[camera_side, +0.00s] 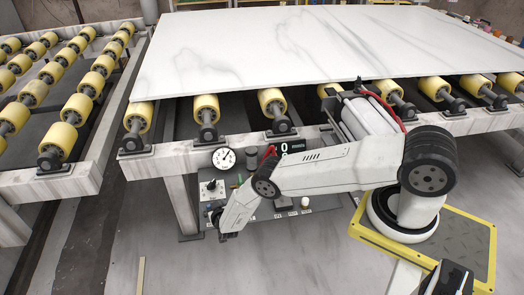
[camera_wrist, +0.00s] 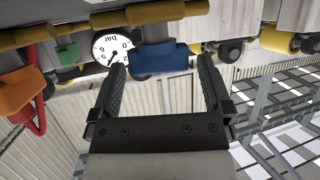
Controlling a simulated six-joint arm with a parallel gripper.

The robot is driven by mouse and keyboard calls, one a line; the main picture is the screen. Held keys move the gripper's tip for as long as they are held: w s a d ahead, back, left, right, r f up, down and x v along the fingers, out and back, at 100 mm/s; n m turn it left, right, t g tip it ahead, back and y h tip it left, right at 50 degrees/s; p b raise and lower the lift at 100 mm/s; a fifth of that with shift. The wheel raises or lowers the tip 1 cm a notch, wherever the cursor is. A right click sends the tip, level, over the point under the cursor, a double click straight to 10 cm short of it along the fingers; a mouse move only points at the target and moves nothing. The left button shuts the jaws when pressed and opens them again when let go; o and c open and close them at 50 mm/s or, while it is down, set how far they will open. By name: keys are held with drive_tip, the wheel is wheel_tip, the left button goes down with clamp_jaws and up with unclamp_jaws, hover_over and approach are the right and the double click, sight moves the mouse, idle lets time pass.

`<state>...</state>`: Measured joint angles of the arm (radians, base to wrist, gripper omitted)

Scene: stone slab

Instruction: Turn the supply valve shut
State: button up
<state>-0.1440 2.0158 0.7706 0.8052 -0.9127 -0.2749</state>
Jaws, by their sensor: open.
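In the wrist view, a blue valve handle (camera_wrist: 158,58) on a brass-coloured pipe shows ahead, between the fingertips of my gripper (camera_wrist: 163,66). The fingers are open, one on each side, with nothing held; I cannot tell whether they touch the handle. An orange handle (camera_wrist: 20,92) and a red part (camera_wrist: 40,118) are at the left. No label tells me which one is the supply valve. A white round gauge marked "bar" (camera_wrist: 112,50) is beside the blue handle and also shows in the side view (camera_side: 224,158). There, my gripper (camera_side: 225,236) points down at the panel and my arm hides part of it.
A white marble slab (camera_side: 320,45) lies on a frame with yellow rollers (camera_side: 272,101) above the panel. A frame leg (camera_side: 183,207) stands left of the panel. A second roller frame (camera_side: 60,180) is farther left. The floor in front (camera_side: 215,270) is clear.

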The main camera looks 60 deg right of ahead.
drive_tip(key=shift+w+d+f, duration=0.25)
drive_tip(key=shift+w+d, duration=0.1)
drive_tip(key=shift+w, duration=0.2)
drive_tip(key=c, duration=1.1)
drive_tip(key=shift+w+d+r+n+t+y, duration=0.1)
drive_tip(key=shift+n+t+y, duration=0.25)
drive_tip(key=shift+n+y, duration=0.25)
drive_tip(key=shift+w+n+t+y, duration=0.1)
drive_tip(key=shift+n+t+y, duration=0.25)
drive_tip(key=shift+n+y, duration=1.35)
drive_tip(key=shift+y, duration=0.2)
